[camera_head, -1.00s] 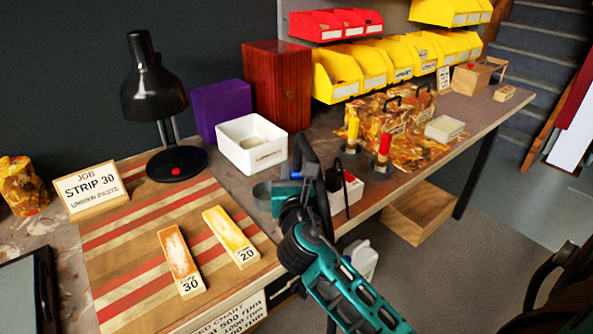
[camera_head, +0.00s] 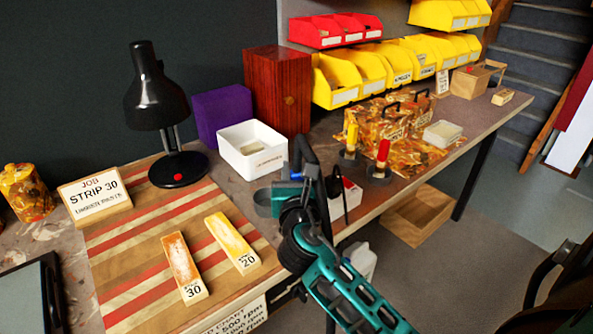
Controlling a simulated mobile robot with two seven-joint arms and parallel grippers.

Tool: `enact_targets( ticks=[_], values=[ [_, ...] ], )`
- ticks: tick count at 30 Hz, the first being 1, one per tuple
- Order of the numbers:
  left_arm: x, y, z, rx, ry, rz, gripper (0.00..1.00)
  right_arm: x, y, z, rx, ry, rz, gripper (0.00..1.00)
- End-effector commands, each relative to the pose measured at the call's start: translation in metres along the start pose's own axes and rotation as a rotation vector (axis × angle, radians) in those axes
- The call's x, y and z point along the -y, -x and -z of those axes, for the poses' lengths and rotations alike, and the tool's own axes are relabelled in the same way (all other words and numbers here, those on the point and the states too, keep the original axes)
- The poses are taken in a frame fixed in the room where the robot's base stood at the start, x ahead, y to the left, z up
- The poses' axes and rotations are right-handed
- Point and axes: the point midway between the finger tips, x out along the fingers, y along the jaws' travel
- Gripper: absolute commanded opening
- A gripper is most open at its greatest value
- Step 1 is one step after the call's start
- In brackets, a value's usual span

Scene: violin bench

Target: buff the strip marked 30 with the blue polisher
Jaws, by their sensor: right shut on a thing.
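The strip marked 30 (camera_head: 182,262) lies on the striped wooden board (camera_head: 140,285), its top streaked orange-brown over a paler ground. The strip marked 20 (camera_head: 232,240) lies beside it to the right. My right gripper (camera_head: 306,178) is over the bench's front edge, to the right of the strips and apart from them. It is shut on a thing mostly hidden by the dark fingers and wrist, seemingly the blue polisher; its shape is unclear. No other blue polisher shows. My left gripper is out of view.
A job card (camera_head: 95,195) reads STRIP 30. A black lamp (camera_head: 157,100) stands behind the board. A white bin (camera_head: 252,150) is behind the gripper. Yellow-handled (camera_head: 351,138) and red-handled (camera_head: 382,155) tools stand upright to its right. A dark tablet-like panel (camera_head: 30,297) lies at the left.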

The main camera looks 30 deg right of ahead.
Motion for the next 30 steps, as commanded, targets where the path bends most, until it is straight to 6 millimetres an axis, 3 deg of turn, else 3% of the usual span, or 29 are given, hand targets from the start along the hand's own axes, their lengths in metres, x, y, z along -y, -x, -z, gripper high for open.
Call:
enact_targets(
  ticks=[1,7,18,30],
  values=[
    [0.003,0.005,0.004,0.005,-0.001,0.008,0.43,0.000,0.000,-0.011,0.003,0.001,-0.001,0.02],
    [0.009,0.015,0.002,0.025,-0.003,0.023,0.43,0.000,0.000,-0.027,0.003,0.002,0.000,0.02],
    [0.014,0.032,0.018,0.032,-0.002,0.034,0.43,0.000,0.000,-0.051,0.003,0.001,-0.001,0.02],
    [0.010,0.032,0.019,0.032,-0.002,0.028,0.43,0.000,0.000,-0.050,0.003,0.001,-0.001,0.02]
  ],
)
